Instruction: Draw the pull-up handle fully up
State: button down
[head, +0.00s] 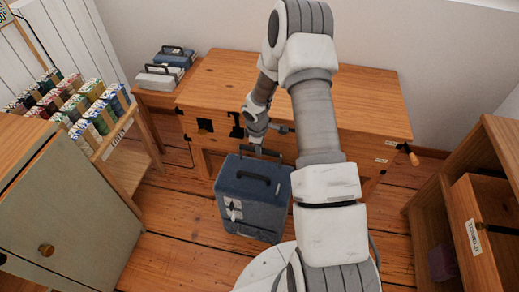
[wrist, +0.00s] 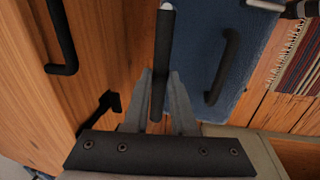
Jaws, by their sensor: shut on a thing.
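A blue-grey wheeled case (head: 236,212) stands upright on the floor in front of the wooden desk. Its dark carry handle (head: 254,178) lies on the top face. The dark pull-up handle (head: 270,153) shows at the case's far edge, below my gripper (head: 256,142). In the wrist view my gripper (wrist: 160,100) has its two grey fingers on either side of the pull-up handle's grip bar (wrist: 162,60) and is shut on it. The case (wrist: 195,45) and its carry handle (wrist: 223,66) are to the right there. How far the handle is drawn out is hard to tell.
The wooden desk (head: 330,95) stands close behind the case. A wooden shelf unit (head: 465,180) stands at right. Floorboards (head: 180,240) are clear left of the case.

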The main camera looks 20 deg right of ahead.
notch_tip(320, 180, up, 16)
jog(key=p, duration=1.2)
jog(key=c, duration=0.7)
grip_release()
jog(key=shift+c, duration=0.2)
dwell(2.4)
jog(key=s+a+r+m+t+p, duration=0.15)
jog(key=s+r, duration=0.25)
jog(key=r, duration=0.8)
jog(key=s+a+r+m+h+p, duration=0.1)
jog(key=s+a+r+m+p, duration=0.3)
jog(key=r, duration=0.8)
jog(key=s+r+p, duration=0.1)
jog(key=s+r, duration=0.4)
jog(key=r, duration=0.8)
jog(key=s+a+r+m+t+y+p, duration=0.1)
jog(key=s+a+r+m, duration=0.1)
jog(key=s+r, duration=0.2)
jog(key=s+a+r+m+t+y+p, duration=0.1)
jog(key=s+a+r+m, duration=0.1)
jog(key=s, duration=0.9)
notch_tip(320, 180, up, 2)
jog(key=shift+a+r+m+p, duration=0.15)
jog(key=shift+a+m+p, duration=0.2)
jog(key=shift+m, duration=0.2)
